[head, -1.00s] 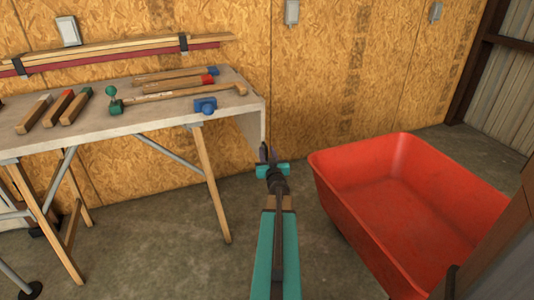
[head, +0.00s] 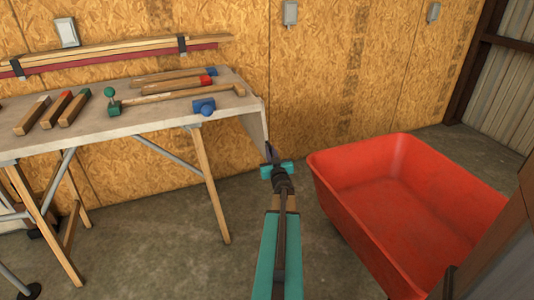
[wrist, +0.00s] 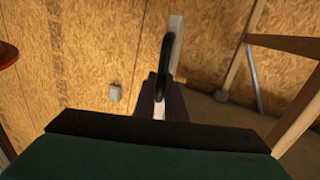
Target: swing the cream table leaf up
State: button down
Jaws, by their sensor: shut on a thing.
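The cream table leaf (head: 252,122) hangs down from the right end of the workbench in the head view, its lower edge a little out to the right. My gripper (head: 270,154) is at the leaf's lower outer edge and is shut on it. In the wrist view the leaf shows as a thin pale strip (wrist: 177,28) seen nearly edge-on. My gripper's dark fingers (wrist: 161,100) are close around its near end, with a pale sliver between them. The exact contact is partly hidden by the fingers.
A large red tub (head: 340,190) stands on the floor right of my arm. Open floor lies between bench legs and tub.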

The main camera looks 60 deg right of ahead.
jog(key=s+d+r+n+t+p, duration=0.1)
jog(key=s+d+r+n, duration=0.2)
jog(key=s+d+n, duration=0.2)
jog(key=shift+s+d, duration=0.2)
jog(key=shift+d, duration=0.95)
jog(key=c, duration=1.8)
grip_release()
jog(key=shift+p+v, duration=0.45)
jog(key=shift+v, duration=6.5)
jog(key=shift+f, duration=0.1)
